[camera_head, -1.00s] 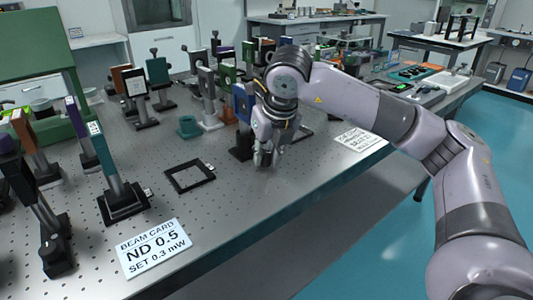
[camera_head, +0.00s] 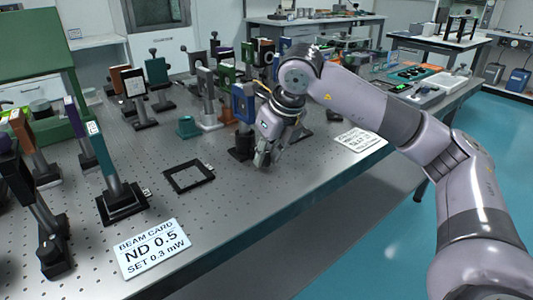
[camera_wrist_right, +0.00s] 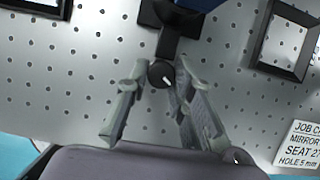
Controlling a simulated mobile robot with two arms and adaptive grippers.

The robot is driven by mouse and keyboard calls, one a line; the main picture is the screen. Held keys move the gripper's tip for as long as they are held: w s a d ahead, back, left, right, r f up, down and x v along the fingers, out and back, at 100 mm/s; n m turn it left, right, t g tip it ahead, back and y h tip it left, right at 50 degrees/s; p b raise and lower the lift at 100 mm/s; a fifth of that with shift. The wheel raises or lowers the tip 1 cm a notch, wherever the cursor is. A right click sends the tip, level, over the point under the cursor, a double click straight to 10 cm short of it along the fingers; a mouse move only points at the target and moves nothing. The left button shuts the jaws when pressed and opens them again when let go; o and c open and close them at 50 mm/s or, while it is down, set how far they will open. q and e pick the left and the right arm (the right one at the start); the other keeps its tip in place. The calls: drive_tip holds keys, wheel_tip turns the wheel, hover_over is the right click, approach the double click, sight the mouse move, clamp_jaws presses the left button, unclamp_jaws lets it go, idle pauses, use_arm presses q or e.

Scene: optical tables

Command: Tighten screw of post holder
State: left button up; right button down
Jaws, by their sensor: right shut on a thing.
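A blue mount (camera_head: 243,101) stands upright on a black post holder (camera_head: 241,147) near the front edge of the optical table. The holder's screw has a round black knob with a white mark (camera_wrist_right: 161,74), seen in the right wrist view below the dark holder (camera_wrist_right: 176,22). My right gripper (camera_head: 263,158) is low at the holder's front right side. In the right wrist view its two fingers (camera_wrist_right: 160,77) are on either side of the knob and shut on it. The knob is hidden in the head view. My left gripper is not in view.
A flat black square frame (camera_head: 189,176) lies to the left, with a beam card sign (camera_head: 152,247) in front of it. A job card (camera_head: 360,140) lies to the right. Several other post-mounted optics crowd the left and back of the table (camera_head: 235,205).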

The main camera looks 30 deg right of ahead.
drive_tip(key=c, duration=1.4)
unclamp_jaws()
drive_tip(key=v, duration=1.2)
